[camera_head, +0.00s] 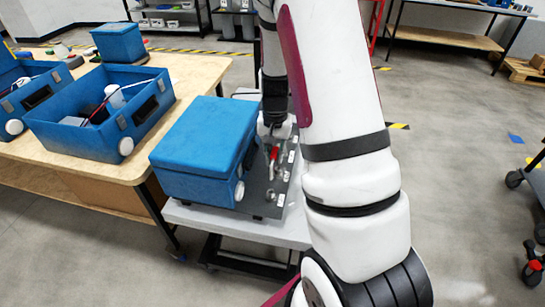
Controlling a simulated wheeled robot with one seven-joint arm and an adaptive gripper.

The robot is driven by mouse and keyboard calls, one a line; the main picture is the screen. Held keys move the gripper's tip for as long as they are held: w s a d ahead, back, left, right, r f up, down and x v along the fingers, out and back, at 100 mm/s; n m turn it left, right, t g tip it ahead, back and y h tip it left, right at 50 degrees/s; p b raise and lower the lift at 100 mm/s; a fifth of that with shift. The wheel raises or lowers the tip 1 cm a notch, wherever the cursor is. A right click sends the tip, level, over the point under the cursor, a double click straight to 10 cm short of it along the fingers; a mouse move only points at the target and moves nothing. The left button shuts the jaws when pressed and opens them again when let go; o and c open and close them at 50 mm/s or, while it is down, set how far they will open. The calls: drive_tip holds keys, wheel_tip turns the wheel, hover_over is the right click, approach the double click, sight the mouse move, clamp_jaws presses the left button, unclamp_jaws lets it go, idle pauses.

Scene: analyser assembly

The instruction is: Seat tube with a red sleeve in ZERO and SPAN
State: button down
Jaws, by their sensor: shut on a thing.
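A tube with a red sleeve (273,154) shows just below my gripper (272,138), which points down over a dark panel (262,204). My gripper is shut on the tube. The panel carries several small metal fittings and white labels along its right side. The ZERO and SPAN labels are too small to read. The tube's lower end is near the fittings; I cannot tell whether it touches one. My arm crosses the view and hides the area right of the panel.
A blue lidded box (205,138) stands left of the fittings on a light cart (240,226). A wooden table (190,72) at the left holds open blue cases (62,127) with cables. Grey floor is open at the right, with a wheeled stand at the edge.

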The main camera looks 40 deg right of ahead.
drive_tip(key=shift+f+b, duration=1.75)
drive_tip(key=shift+f, duration=0.85)
drive_tip(key=shift+f+b, duration=0.75)
drive_tip(key=shift+f, duration=0.45)
drive_tip(key=c, duration=1.5)
unclamp_jaws()
drive_tip(key=shift+r, duration=0.1)
wheel_tip(320, 180, up, 11)
drive_tip(key=shift+r, duration=0.45)
